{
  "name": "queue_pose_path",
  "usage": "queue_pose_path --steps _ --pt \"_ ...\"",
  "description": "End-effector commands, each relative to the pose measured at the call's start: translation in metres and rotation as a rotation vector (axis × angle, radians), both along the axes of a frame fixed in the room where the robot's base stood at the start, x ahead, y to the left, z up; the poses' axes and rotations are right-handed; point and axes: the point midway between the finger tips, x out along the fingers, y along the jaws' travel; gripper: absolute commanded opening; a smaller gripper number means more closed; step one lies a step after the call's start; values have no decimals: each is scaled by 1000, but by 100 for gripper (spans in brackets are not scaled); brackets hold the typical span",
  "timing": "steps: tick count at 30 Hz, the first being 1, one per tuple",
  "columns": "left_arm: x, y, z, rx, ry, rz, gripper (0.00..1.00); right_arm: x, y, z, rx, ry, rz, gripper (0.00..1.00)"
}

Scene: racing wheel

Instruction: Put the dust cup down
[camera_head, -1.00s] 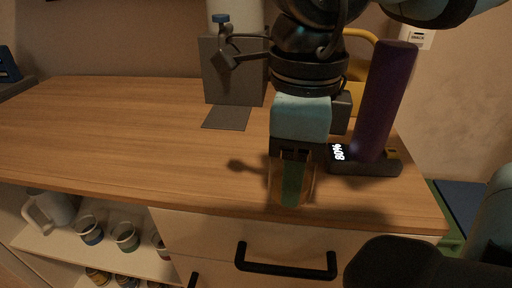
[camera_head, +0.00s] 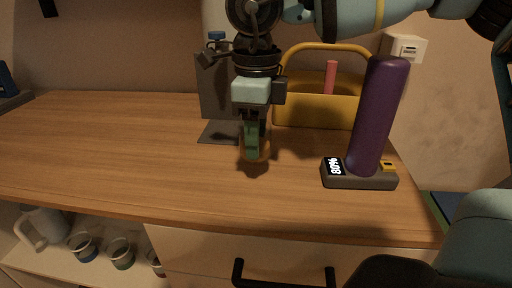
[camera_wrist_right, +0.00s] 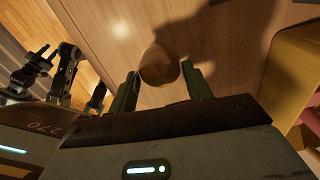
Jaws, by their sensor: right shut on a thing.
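The dust cup is a small, rounded, amber-brown piece between the fingers of my right gripper (camera_head: 255,138). Its lower part (camera_head: 260,154) shows below the green fingers in the head view. In the right wrist view the dust cup (camera_wrist_right: 158,66) sits between the two fingertips, over the wooden top. My right gripper points down and is shut on it. I cannot tell whether the cup touches the wood. A purple cylinder (camera_head: 378,115) stands on a grey dock (camera_head: 358,181) reading 80%, to the right. My left gripper is not in view.
The wooden counter (camera_head: 120,150) is clear to the left and in front. A grey stand (camera_head: 213,90) is behind my right gripper. A yellow caddy (camera_head: 310,112) stands at the back right. Below are a drawer handle (camera_head: 285,284) and a shelf with cups (camera_head: 122,253).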

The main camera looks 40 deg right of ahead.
Motion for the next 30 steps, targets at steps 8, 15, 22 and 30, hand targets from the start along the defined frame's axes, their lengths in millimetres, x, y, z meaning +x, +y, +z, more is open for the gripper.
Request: queue_pose_path --steps 8,15,22,30 --pt "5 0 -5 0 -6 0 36 3 -2 -34 1 2 0 28" --pt "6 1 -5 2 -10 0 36 4 -2 -35 0 -1 -1 28" --pt "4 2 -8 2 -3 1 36 3 -2 -39 0 0 -2 53" --pt "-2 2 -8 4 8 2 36 4 -2 -39 0 0 -1 71"
